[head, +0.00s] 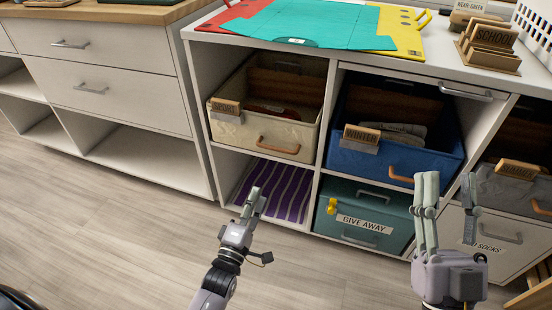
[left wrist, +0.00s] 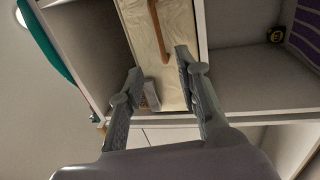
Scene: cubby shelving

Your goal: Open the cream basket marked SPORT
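The cream basket (head: 262,128) marked SPORT sits in the upper left cubby, its front a little proud of the shelf. Its wooden SPORT tag (head: 227,106) is at the front's left end, and a brown handle (head: 278,146) is on the front. Dark red contents show inside. My left gripper (head: 256,194) is open and empty, below and in front of the basket. In the left wrist view, the cream basket (left wrist: 172,72) and its handle (left wrist: 160,30) show beyond the parted fingers (left wrist: 158,62). My right gripper (head: 447,180) is open in front of the blue basket's right side.
A blue WINTER basket (head: 390,163) is right of the cream one. Below are a purple striped item (head: 283,188) and a teal GIVE AWAY box (head: 347,225). The floor at left is clear.

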